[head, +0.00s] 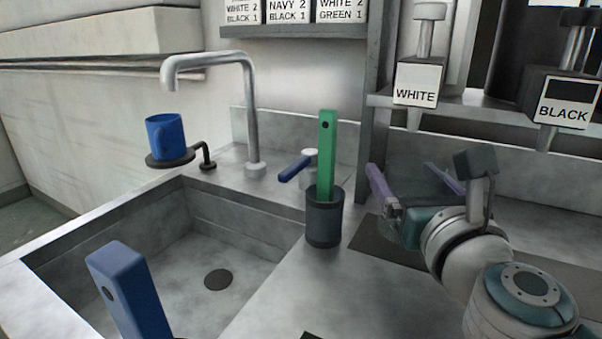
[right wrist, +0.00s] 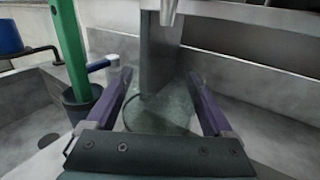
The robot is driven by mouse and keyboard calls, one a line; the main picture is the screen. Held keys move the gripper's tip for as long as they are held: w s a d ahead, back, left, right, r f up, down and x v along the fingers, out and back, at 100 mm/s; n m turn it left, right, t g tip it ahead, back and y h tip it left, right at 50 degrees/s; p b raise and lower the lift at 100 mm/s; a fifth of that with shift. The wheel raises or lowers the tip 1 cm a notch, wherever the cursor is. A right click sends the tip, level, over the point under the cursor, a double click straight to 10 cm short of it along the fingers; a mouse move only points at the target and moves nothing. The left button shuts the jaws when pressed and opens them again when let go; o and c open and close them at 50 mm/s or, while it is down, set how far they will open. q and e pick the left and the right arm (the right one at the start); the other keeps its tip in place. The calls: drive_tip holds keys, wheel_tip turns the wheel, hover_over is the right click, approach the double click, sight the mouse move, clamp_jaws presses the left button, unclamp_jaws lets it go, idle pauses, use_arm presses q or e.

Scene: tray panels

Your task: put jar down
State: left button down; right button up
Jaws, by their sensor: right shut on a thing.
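My right gripper (head: 412,181) is over the counter to the right of the sink, below the dispenser shelf. Its purple fingers are shut on a clear, grey-green jar (head: 418,163). In the right wrist view the jar (right wrist: 160,114) shows faintly between the two fingers (right wrist: 160,82), with a rounded edge near the palm. The jar is see-through, so its outline is hard to make out. I cannot tell whether it touches the counter. A dark mat (head: 372,247) lies on the counter under and in front of the gripper. My left gripper is not in view.
A dark cup (head: 324,222) holding a green paddle (head: 327,150) stands left of my gripper. Dispensers labelled WHITE (head: 416,83) and BLACK (head: 564,100) hang above. The sink (head: 190,268), a blue mug (head: 165,137) and a blue paddle (head: 130,290) are at left.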

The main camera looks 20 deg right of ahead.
drive_tip(key=x, duration=0.2)
drive_tip(key=shift+w+d, duration=0.1)
drive_tip(key=shift+w, duration=0.15)
drive_tip(key=shift+w+f, duration=0.15)
wheel_tip(320, 180, down, 4)
drive_tip(key=b, duration=0.3)
drive_tip(key=shift+r, duration=0.35)
drive_tip(key=shift+f, duration=0.1)
drive_tip(key=o, duration=1.6)
drive_tip(key=shift+c, duration=0.2)
